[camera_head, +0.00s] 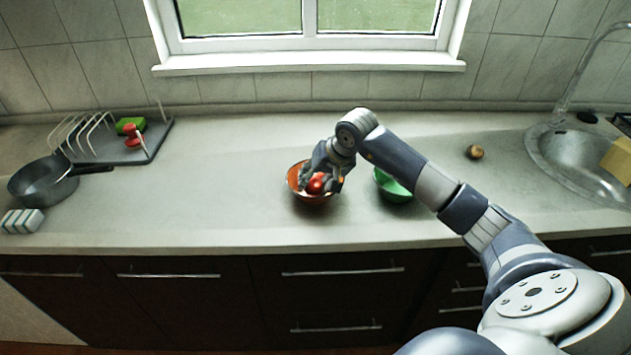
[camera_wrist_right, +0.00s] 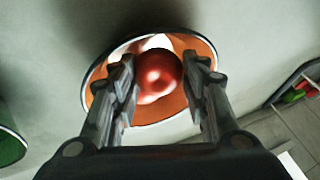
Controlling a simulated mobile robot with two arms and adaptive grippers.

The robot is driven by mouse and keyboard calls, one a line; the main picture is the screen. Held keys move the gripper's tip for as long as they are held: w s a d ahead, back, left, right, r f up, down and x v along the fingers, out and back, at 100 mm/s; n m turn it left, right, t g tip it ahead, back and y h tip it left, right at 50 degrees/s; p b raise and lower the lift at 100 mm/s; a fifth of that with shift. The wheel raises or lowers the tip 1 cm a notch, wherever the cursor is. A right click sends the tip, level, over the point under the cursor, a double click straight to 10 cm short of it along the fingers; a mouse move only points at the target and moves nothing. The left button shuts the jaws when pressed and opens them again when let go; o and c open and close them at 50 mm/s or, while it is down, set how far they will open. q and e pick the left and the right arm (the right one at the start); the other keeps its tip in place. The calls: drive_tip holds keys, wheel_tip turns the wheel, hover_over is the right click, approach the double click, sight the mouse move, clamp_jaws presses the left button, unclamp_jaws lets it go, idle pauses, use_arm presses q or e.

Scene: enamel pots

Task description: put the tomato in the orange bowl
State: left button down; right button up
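The red tomato (camera_head: 316,184) is inside the orange bowl (camera_head: 308,200) on the counter. In the right wrist view the tomato (camera_wrist_right: 158,76) lies within the dark rim of the bowl (camera_wrist_right: 168,110). My right gripper (camera_head: 320,187) reaches down over the bowl. In its wrist view the two fingers (camera_wrist_right: 163,66) are spread on either side of the tomato, with a clear gap on the right side; the left finger is close to it. Whether the tomato touches the bowl's bottom is hard to tell. My left gripper is not in view.
A green bowl (camera_head: 392,187) stands just right of the orange bowl, partly behind my arm. A brown round item (camera_head: 475,152) lies near the sink (camera_head: 565,150). A pan (camera_head: 42,182) and a dish rack (camera_head: 130,145) are at left. The counter left of the bowl is clear.

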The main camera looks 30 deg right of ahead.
drive_tip(key=shift+o, duration=0.6)
drive_tip(key=shift+r+p, duration=0.65)
drive_tip(key=shift+p, duration=0.15)
drive_tip(key=shift+s+d+r, duration=0.1)
drive_tip(key=shift+d+r, duration=0.05)
drive_tip(key=shift+r, duration=0.2)
drive_tip(key=a+b+v, duration=0.1)
drive_tip(key=b+v, duration=0.1)
drive_tip(key=v, duration=0.9)
drive_tip(key=shift+d, duration=0.35)
drive_tip(key=shift+s, duration=0.1)
